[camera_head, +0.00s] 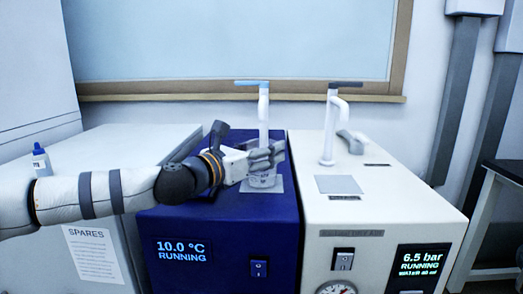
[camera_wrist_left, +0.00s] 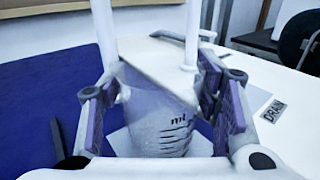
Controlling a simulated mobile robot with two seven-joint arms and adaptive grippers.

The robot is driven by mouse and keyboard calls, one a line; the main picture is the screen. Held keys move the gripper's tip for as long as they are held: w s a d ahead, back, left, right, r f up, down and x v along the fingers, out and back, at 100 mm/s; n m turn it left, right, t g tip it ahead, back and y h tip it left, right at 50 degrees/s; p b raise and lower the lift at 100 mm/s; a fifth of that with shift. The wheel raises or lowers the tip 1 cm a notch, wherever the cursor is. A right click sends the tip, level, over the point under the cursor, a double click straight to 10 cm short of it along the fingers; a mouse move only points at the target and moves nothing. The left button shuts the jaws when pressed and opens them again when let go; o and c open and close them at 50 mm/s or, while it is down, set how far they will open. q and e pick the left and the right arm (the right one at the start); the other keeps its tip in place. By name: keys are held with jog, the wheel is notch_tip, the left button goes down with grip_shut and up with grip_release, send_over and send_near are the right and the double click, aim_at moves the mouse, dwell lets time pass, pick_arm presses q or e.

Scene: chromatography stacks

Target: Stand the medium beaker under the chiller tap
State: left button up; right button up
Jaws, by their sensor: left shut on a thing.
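The clear medium beaker (camera_head: 263,180) is upright over the grey pad (camera_head: 277,186) on top of the blue chiller (camera_head: 215,225), whose display reads 10.0 °C RUNNING. My left gripper (camera_head: 266,154) is shut on the beaker near its upper part. The chiller tap (camera_head: 263,112), white with a light blue handle, rises just behind the gripper. In the left wrist view the beaker (camera_wrist_left: 160,122), with "ml" marks, sits between the two fingers (camera_wrist_left: 158,110). I cannot tell whether its base touches the pad. My right gripper is out of view.
A white unit (camera_head: 385,210) reading 6.5 bar stands to the right, with a dark-handled tap (camera_head: 331,120) and its own grey pad (camera_head: 338,185). A grey cabinet marked SPARES (camera_head: 92,253) stands left, with a small blue-capped bottle (camera_head: 41,160) on top.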

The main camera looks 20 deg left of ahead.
pick_arm(q)
jog(key=shift+f, duration=0.2)
jog(key=o, duration=1.2)
jog(key=shift+r, duration=0.1)
jog(key=shift+s+a+r, duration=0.1)
jog(key=shift+s+r, duration=0.05)
jog(key=shift+r, duration=0.05)
jog(key=v, duration=1.1)
jog(key=shift+s+a+f, duration=0.1)
jog(key=shift+s+a, duration=0.05)
jog(key=shift+s, duration=0.2)
